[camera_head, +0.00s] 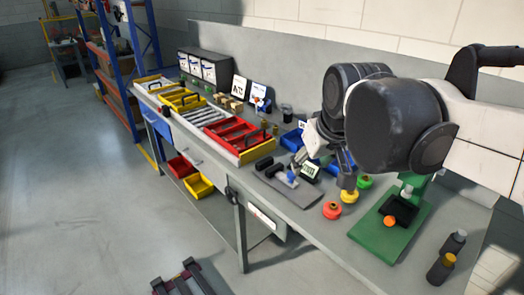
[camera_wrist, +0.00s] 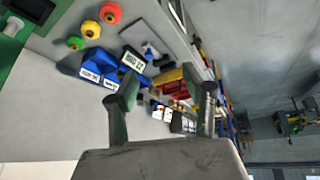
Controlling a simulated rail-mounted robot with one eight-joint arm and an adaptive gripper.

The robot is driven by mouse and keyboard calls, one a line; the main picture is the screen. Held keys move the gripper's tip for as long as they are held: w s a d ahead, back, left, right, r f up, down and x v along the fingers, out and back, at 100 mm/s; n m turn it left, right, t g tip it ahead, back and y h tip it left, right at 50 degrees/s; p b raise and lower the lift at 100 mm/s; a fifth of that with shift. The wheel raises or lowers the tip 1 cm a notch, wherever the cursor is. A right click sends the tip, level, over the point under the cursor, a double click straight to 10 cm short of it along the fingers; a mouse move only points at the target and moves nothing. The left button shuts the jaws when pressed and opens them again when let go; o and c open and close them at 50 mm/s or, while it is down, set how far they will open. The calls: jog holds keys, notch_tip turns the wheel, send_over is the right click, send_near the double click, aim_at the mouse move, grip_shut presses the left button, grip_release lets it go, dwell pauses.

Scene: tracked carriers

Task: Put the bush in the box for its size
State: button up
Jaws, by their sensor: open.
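My gripper (camera_wrist: 166,88) is open, with nothing visible between its fingers; in the head view it hangs above the right part of the bench, partly hidden by my arm. Two blue boxes with white labels, the left one (camera_wrist: 98,64) and the right one (camera_wrist: 127,76), stand beside a digital display (camera_wrist: 133,60). The labels are too small to read surely. In the head view a blue box (camera_head: 292,139) shows behind the gripper, and the display (camera_head: 309,170) shows too. Small brass-coloured pieces (camera_head: 275,130) stand near the red trays; I cannot tell whether one is the bush.
Red, yellow and green knobs (camera_head: 332,210) lie near a green fixture (camera_head: 388,238) holding an orange piece. A grey mat (camera_head: 299,188) with a tool lies left of them. Red trays (camera_head: 238,138) sit on a roller track.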

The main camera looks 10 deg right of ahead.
jog(key=s+a+f+m+t, duration=0.1)
jog(key=s+a+f, duration=0.1)
jog(key=s+f, duration=0.5)
jog(key=shift+s, duration=1.2)
